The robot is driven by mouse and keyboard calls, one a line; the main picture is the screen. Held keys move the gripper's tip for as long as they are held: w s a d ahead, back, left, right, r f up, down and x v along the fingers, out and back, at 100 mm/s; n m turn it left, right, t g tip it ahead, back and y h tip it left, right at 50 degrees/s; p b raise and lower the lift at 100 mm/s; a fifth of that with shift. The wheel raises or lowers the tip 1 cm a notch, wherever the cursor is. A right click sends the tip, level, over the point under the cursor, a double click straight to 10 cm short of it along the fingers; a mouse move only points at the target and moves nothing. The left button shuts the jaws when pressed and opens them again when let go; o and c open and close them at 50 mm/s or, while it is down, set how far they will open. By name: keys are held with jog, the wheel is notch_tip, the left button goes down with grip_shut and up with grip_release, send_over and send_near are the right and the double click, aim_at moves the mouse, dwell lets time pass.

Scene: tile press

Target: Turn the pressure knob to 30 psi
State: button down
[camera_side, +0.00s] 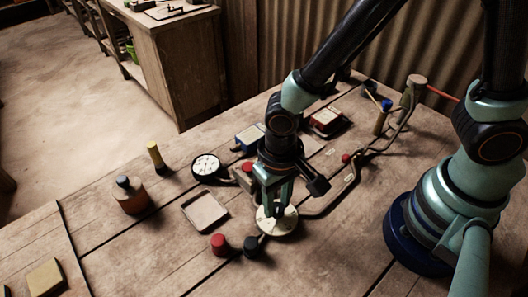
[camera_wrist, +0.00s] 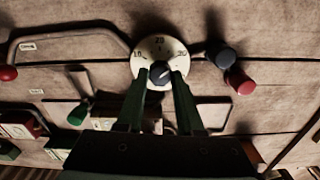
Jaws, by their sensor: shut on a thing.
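In the side view my gripper (camera_side: 275,203) stands over the dial plate (camera_side: 277,225) and hides the knob. A round white-faced gauge (camera_side: 206,166) lies behind left; its reading is too small to tell.
A red cap (camera_side: 219,244) and a black cap (camera_side: 251,246) stand close to the dial. A shallow tray (camera_side: 205,210), a brown bottle (camera_side: 130,196) and a yellow-topped cylinder (camera_side: 156,156) are to the left. A hose (camera_side: 325,208) runs right from the dial.

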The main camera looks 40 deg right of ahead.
aim_at(277, 205)
jog(key=shift+m, duration=0.7)
jog(key=c, duration=0.5)
grip_release()
jog(key=shift+c, duration=0.2)
jog(key=shift+r, duration=0.15)
notch_tip(277, 205, up, 12)
jog(key=shift+d, duration=0.1)
